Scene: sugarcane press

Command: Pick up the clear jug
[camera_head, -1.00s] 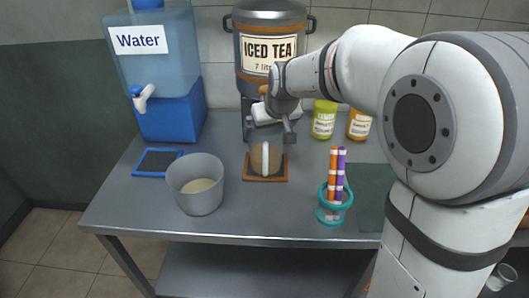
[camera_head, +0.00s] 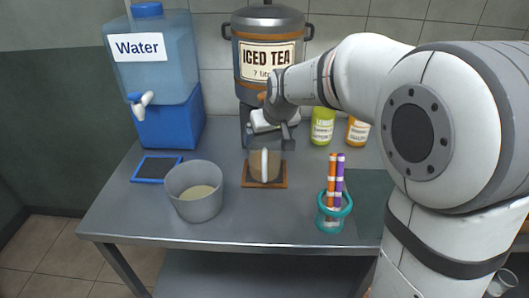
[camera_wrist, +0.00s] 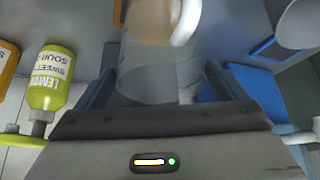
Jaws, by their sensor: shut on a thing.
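The clear jug (camera_head: 257,170) stands at the brown square board in front of the iced tea dispenser. It has a white handle and brownish contents. In the wrist view the jug (camera_wrist: 150,75) lies between the two fingers, with its white handle at the top. My gripper (camera_wrist: 168,88) is shut on the jug. In the head view my gripper (camera_head: 270,135) reaches down to the jug from behind, partly hiding its upper part. Whether the jug's base touches the board is hard to tell.
The iced tea dispenser (camera_head: 268,55) stands close behind. A water dispenser (camera_head: 155,70) and a grey pot (camera_head: 194,190) are to the left. A teal cup with tubes (camera_head: 334,212), a green bottle (camera_head: 322,126) and an orange bottle (camera_head: 357,130) are to the right.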

